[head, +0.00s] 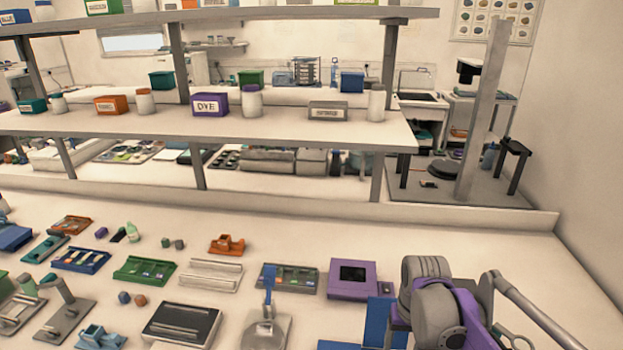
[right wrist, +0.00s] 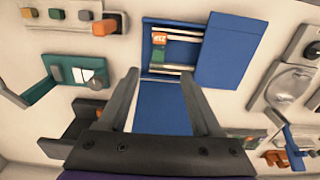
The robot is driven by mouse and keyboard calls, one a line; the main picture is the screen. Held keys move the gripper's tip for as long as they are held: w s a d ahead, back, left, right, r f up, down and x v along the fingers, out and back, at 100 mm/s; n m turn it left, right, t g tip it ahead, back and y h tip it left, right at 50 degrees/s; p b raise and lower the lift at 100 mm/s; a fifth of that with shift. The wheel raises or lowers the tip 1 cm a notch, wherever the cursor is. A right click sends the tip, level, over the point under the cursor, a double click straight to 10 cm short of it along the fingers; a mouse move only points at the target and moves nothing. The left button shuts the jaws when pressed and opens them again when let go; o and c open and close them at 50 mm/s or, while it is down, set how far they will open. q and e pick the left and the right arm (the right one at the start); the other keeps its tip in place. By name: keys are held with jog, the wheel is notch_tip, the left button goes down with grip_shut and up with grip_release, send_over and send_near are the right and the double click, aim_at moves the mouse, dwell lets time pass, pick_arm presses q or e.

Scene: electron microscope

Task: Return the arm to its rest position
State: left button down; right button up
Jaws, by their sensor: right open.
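My right gripper (right wrist: 160,75) shows in the right wrist view with its two dark fingers apart and nothing held between them. Beyond the fingers is an open blue case (right wrist: 147,50) with light bars, an orange-labelled piece and a green piece inside. Its blue flap (right wrist: 229,52) lies to the right. I cannot tell how far the fingertips are from the case. In the head view, my grey and purple arm (head: 434,305) fills the lower right, with its gripper hidden or out of frame. My left gripper is in neither view.
The bench carries a purple device (head: 353,279), a green tray (head: 145,270), a black-topped box (head: 182,325) and an orange tape dispenser (head: 227,244). A shelf (head: 290,130) with labelled boxes and jars stands behind. The bench's back right (head: 480,245) is clear.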

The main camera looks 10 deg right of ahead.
jog(key=s+a+r+n+t+p, duration=0.1)
jog(key=s+a+t+p, duration=0.4)
jog(key=s, duration=1)
jog(key=shift+a+n, duration=0.75)
jog(key=shift+n, duration=0.05)
jog(key=shift+c, duration=0.2)
